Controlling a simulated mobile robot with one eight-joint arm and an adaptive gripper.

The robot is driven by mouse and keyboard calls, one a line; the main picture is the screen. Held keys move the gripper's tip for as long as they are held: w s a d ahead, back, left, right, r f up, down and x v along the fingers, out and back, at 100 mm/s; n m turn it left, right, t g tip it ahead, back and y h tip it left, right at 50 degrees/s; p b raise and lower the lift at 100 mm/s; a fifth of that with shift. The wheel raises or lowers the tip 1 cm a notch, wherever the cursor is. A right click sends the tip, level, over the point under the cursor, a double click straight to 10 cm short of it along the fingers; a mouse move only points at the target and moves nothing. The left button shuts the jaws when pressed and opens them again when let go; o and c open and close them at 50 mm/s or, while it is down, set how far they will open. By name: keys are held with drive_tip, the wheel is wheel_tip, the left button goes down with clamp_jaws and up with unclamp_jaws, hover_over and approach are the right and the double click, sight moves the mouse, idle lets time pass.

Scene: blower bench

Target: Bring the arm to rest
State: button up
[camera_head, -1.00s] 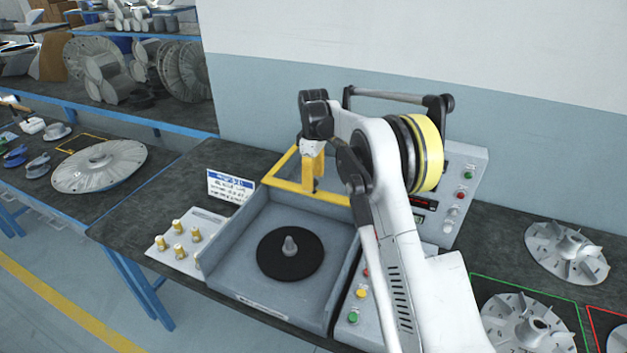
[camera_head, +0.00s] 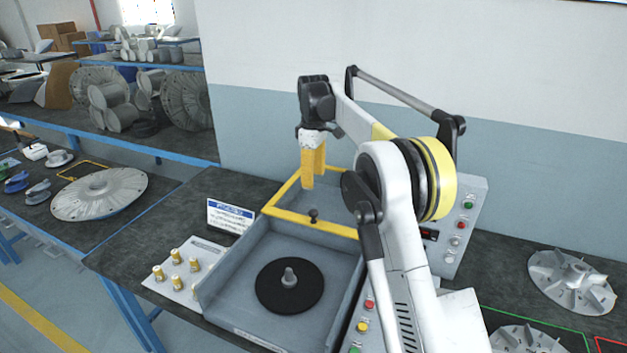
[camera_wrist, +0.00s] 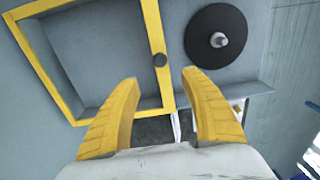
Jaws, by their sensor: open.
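My gripper (camera_head: 313,165) hangs pointing down above the yellow-framed rear part of the grey machine, on a raised, folded arm. In the wrist view its two yellow fingers (camera_wrist: 160,110) are spread apart with nothing between them. The yellow frame (camera_head: 325,226) with a small black knob (camera_head: 314,215) lies below and in front of the fingers. The knob also shows in the wrist view (camera_wrist: 160,60), clear of the fingers. My arm hides part of the machine's right side.
A black disc (camera_head: 270,296) with a grey spindle sits in the tray. Brass fittings (camera_head: 176,256) and a sign (camera_head: 230,215) stand to the left. A control panel (camera_head: 466,207) and a finned impeller (camera_head: 571,280) are to the right. A bare wall stands behind.

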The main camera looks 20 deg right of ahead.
drive_tip(key=shift+r, duration=0.1)
drive_tip(key=s+a+r+m+t+b, duration=0.1)
drive_tip(key=s+r+m+t, duration=0.2)
drive_tip(key=s, duration=0.7)
drive_tip(key=s+a+r+m+t+b, duration=0.1)
drive_tip(key=s+r+m, duration=0.2)
drive_tip(key=s+r, duration=0.55)
drive_tip(key=s+f+m+t, duration=0.1)
drive_tip(key=s+f+m, duration=0.1)
drive_tip(key=s+f, duration=0.5)
drive_tip(key=s+f+m+t+b, duration=0.1)
drive_tip(key=s+f, duration=0.5)
drive_tip(key=s, duration=0.9)
drive_tip(key=shift+s+a+f+m+t, duration=0.15)
drive_tip(key=shift+f+m+t, duration=0.25)
drive_tip(key=shift+m+t, duration=0.25)
